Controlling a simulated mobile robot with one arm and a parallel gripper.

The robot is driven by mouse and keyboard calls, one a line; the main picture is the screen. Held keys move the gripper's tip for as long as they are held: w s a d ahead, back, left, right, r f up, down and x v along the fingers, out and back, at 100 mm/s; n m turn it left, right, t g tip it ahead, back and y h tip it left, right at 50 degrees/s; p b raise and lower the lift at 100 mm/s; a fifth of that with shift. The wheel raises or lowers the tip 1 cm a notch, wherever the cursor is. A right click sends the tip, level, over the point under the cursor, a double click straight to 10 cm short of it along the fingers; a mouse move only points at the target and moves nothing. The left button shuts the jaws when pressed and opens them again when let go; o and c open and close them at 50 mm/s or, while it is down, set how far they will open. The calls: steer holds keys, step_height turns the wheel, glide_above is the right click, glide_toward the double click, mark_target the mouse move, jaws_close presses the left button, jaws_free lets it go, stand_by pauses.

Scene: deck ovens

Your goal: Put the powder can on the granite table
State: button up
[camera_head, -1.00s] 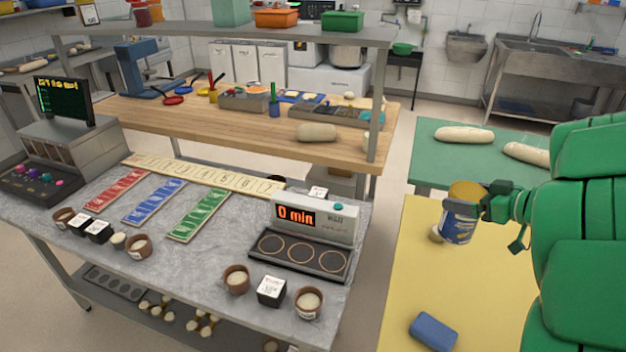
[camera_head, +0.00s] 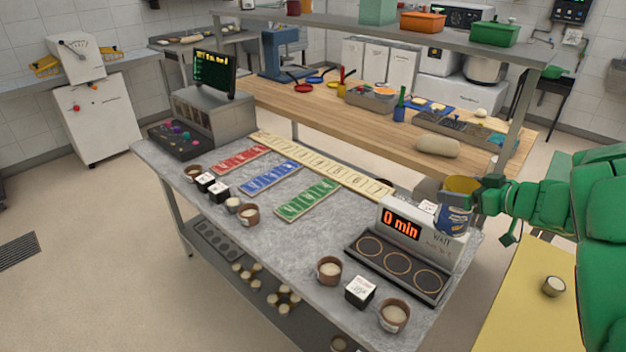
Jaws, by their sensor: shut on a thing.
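The powder can (camera_head: 455,215), blue with a yellow top, is held in my gripper (camera_head: 470,197) at the right of the head view. My gripper is shut on it. The can appears upright and in front of the right end of the white display unit, partly covering it. I cannot tell its exact height above the table. The granite table (camera_head: 330,235) is the grey speckled table in the middle, with a bare area between the number strips and the front edge.
The granite table carries a register with a screen (camera_head: 213,75), red, blue and green strips (camera_head: 307,200), small bowls (camera_head: 329,269), labelled cubes (camera_head: 360,291) and the display unit with three rings (camera_head: 397,262). A yellow table (camera_head: 525,305) is at right. A shelf post (camera_head: 515,115) stands behind.

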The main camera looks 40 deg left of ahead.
steer(key=s+a+n+g, duration=0.15)
steer(key=s+a, duration=0.35)
steer(key=a, duration=0.6)
steer(key=s+a+n+g, duration=0.15)
steer(key=s+a, duration=0.35)
steer(key=a, duration=0.6)
steer(key=w+a+f, duration=0.5)
steer(key=f, duration=0.4)
steer(key=w+a+f, duration=0.5)
steer(key=f, duration=0.3)
steer(key=shift+f, duration=0.35)
steer(key=shift+w, duration=0.1)
steer(key=o, duration=0.9)
steer(key=shift+f, duration=0.1)
